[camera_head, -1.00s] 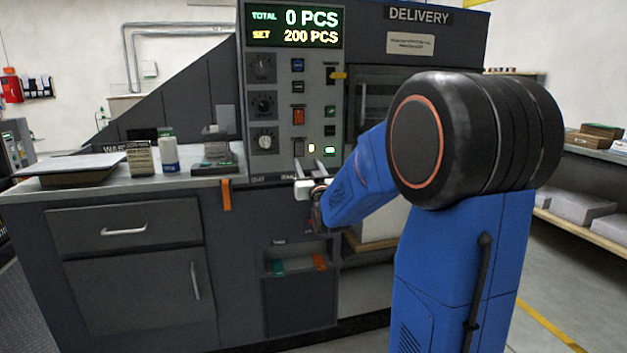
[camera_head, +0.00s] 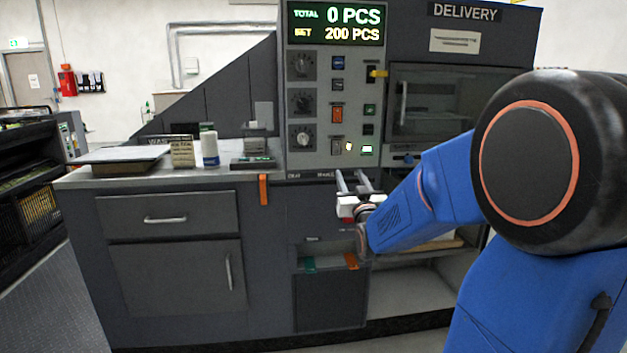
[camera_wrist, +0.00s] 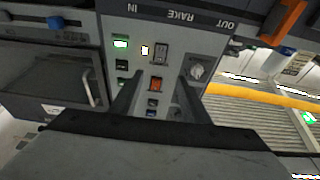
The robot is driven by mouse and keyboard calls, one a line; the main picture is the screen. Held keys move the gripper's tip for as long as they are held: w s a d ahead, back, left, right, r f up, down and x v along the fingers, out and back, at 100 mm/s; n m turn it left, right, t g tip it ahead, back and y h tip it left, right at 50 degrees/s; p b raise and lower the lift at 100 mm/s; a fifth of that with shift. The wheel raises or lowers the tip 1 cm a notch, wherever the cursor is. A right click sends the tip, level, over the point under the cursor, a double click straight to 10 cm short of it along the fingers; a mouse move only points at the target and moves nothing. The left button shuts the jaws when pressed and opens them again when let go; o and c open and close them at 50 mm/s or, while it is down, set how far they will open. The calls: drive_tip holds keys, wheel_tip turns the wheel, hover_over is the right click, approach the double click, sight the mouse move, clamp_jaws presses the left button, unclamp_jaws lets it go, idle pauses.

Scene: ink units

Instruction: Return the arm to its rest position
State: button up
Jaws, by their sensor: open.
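My gripper (camera_head: 357,182) is in front of the lower part of the grey control panel (camera_head: 333,104), with its two thin fingers apart and nothing between them. In the wrist view my gripper (camera_wrist: 158,92) shows as two dark fingers pointing at the panel's switches, with a gap between them. My blue arm reaches from the right side of the head view toward the panel. Whether the fingertips touch the panel cannot be told, but they look apart from it.
The display (camera_head: 336,24) reads TOTAL 0 PCS, SET 200 PCS. A delivery window (camera_head: 440,105) is right of the panel. A counter (camera_head: 110,178) at left bears a white bottle (camera_head: 209,149) and a small box (camera_head: 182,153). An orange strip (camera_head: 263,189) hangs at its edge. Floor at far left is clear.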

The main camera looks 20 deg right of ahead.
drive_tip(key=s+a+f+n+g+y, duration=0.1)
drive_tip(key=s+a+f+g, duration=0.4)
drive_tip(key=s, duration=0.7)
drive_tip(key=s+a+f+n+g+y, duration=0.1)
drive_tip(key=s+a+f+g+y, duration=0.2)
drive_tip(key=s, duration=0.9)
drive_tip(key=s+a+f+n+g+y, duration=0.1)
drive_tip(key=s+a+f+g, duration=0.6)
drive_tip(key=s, duration=0.5)
wheel_tip(320, 180, down, 3)
drive_tip(key=shift+a+r+y, duration=0.15)
drive_tip(key=shift+a+y, duration=0.25)
drive_tip(key=shift+a, duration=0.85)
drive_tip(key=shift+s, duration=0.1)
